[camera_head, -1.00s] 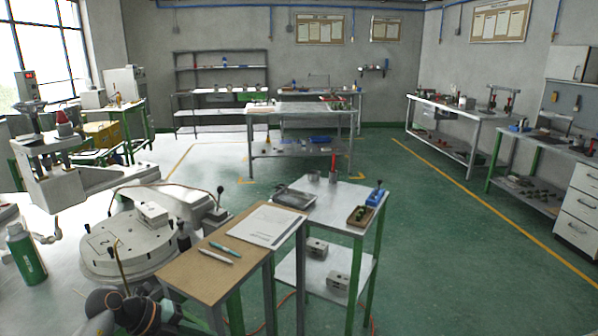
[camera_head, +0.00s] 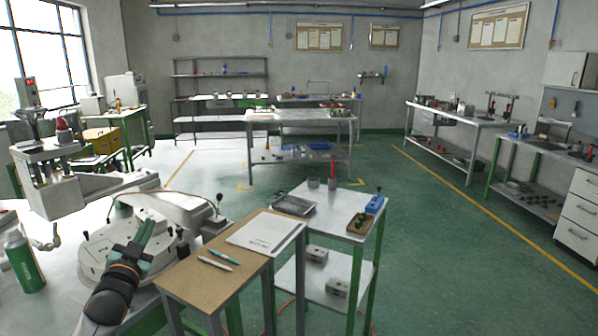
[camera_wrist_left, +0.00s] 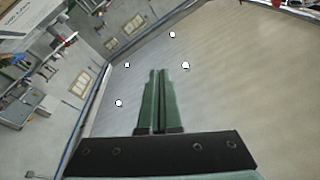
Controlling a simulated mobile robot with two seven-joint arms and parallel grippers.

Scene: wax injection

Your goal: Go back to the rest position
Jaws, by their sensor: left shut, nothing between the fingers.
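My left gripper (camera_head: 148,226) is in the lower left of the head view, in front of the round grey turntable (camera_head: 97,246). Its green fingers are shut with nothing between them and point up and away. In the left wrist view the same fingers (camera_wrist_left: 158,75) lie side by side against a pale ceiling with several round lamps. My right gripper is in no view.
A brown-topped table (camera_head: 225,275) with a paper sheet (camera_head: 262,232) and two pens stands right of the arm. Beside it, a grey table (camera_head: 335,215) bears a tray (camera_head: 293,205), cups and a blue tool (camera_head: 375,204). Green floor (camera_head: 450,270) is clear to the right.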

